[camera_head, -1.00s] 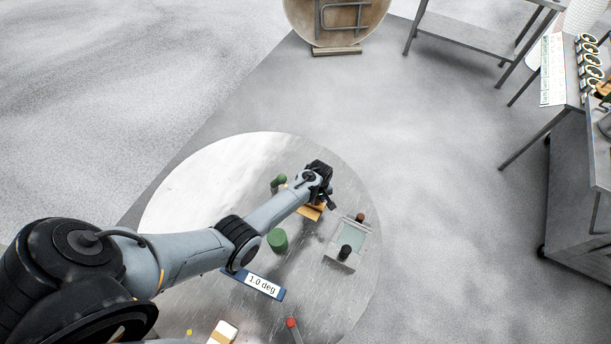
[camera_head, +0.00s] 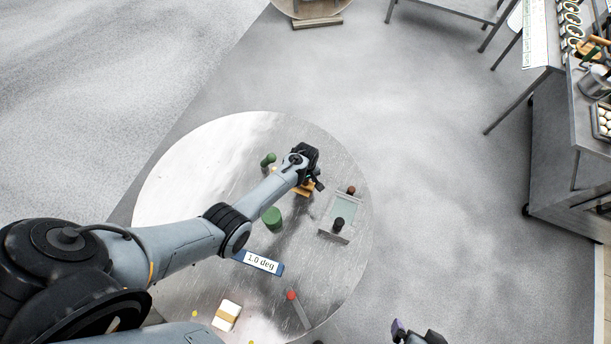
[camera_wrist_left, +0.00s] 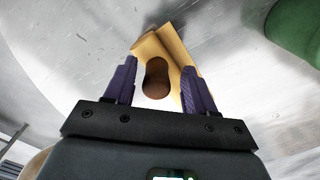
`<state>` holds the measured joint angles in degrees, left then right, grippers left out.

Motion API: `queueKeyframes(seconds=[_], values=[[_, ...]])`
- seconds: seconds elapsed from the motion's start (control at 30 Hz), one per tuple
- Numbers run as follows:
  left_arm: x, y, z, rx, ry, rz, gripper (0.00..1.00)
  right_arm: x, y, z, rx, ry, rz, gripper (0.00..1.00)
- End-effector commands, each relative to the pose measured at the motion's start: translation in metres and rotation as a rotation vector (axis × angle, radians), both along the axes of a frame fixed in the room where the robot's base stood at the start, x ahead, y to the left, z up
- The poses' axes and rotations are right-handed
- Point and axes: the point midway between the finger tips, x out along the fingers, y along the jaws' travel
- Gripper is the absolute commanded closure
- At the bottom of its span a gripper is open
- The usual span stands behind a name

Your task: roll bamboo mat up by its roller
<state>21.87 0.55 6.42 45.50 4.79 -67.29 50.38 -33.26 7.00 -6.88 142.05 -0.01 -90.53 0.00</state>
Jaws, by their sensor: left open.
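A tan, wood-coloured piece (camera_head: 303,190) lies on the round metal table, partly hidden by my left gripper (camera_head: 314,178). In the left wrist view the tan piece (camera_wrist_left: 178,52) shows as two slanting flat strips. A brown rounded knob (camera_wrist_left: 156,78) stands out in front of it. My left gripper (camera_wrist_left: 158,85) is open, with a purple finger on each side of the knob. I cannot tell whether they touch it. No unrolled mat is clearly recognisable. My right gripper (camera_head: 415,336) shows only partly at the bottom edge, away from the table.
The round table (camera_head: 190,185) also holds a green cylinder (camera_head: 272,218), a frame with a pale green panel (camera_head: 343,207), a "1.0 deg" label (camera_head: 262,263), a white block (camera_head: 227,315) and a red-topped rod (camera_head: 299,308). A grey counter (camera_head: 570,150) stands at right.

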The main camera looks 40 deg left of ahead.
Motion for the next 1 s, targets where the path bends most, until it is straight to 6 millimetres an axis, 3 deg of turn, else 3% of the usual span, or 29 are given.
queueKeyframes(seconds=[0.27,0.7,1.0], values=[[0.000,0.000,0.012,0.001,0.000,0.000,0.45,0.000,0.002,0.005,0.007,0.000,-0.004,0.00],[0.000,0.000,0.082,0.001,-0.003,0.001,0.45,0.000,0.001,0.021,0.006,-0.001,-0.003,0.00],[0.000,0.000,0.107,0.001,0.000,0.000,0.45,0.000,-0.001,0.022,-0.004,-0.002,0.002,0.00]])
